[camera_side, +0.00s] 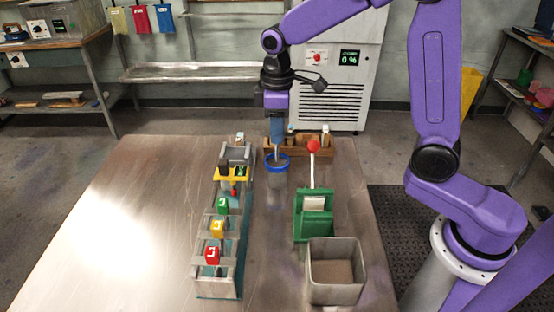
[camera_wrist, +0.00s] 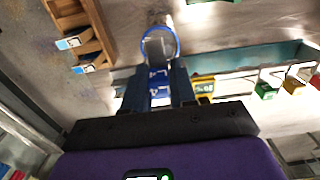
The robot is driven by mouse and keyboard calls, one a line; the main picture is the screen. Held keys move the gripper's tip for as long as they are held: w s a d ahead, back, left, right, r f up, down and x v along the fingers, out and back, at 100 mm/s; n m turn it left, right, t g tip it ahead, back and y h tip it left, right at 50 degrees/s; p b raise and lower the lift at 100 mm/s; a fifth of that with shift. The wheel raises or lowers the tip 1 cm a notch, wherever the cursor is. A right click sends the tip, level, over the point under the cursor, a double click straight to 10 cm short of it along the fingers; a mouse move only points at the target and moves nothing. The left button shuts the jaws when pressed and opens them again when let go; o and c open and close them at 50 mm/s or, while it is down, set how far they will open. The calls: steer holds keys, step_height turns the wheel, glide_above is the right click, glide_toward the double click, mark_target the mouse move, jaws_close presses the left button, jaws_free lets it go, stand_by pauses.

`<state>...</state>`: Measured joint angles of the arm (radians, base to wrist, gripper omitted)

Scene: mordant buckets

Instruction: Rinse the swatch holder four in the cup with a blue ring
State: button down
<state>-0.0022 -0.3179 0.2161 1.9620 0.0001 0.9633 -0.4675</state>
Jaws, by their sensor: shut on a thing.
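My gripper (camera_side: 277,138) points down over the cup with a blue ring (camera_side: 278,167), which stands on the metal table. The gripper is shut on a blue-tagged swatch holder; its blue part (camera_wrist: 158,76) shows between the fingers in the wrist view. A thin grey part below the fingers reaches down to the cup's mouth. In the wrist view, a grey piece sits within the blue ring (camera_wrist: 177,45). How deep it goes in the cup is hidden. I cannot read a number on the holder.
Left of the cup, a long rack (camera_side: 216,285) holds green (camera_side: 222,205), yellow (camera_side: 217,228) and red (camera_side: 212,255) tagged holders. A wooden rack (camera_side: 312,150) stands behind the cup. A green press (camera_side: 314,226) with a red-knobbed lever and a grey bin (camera_side: 335,292) stand nearer right.

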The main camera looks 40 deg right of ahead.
steer(key=shift+r, duration=0.1)
steer(key=shift+r, duration=1.45)
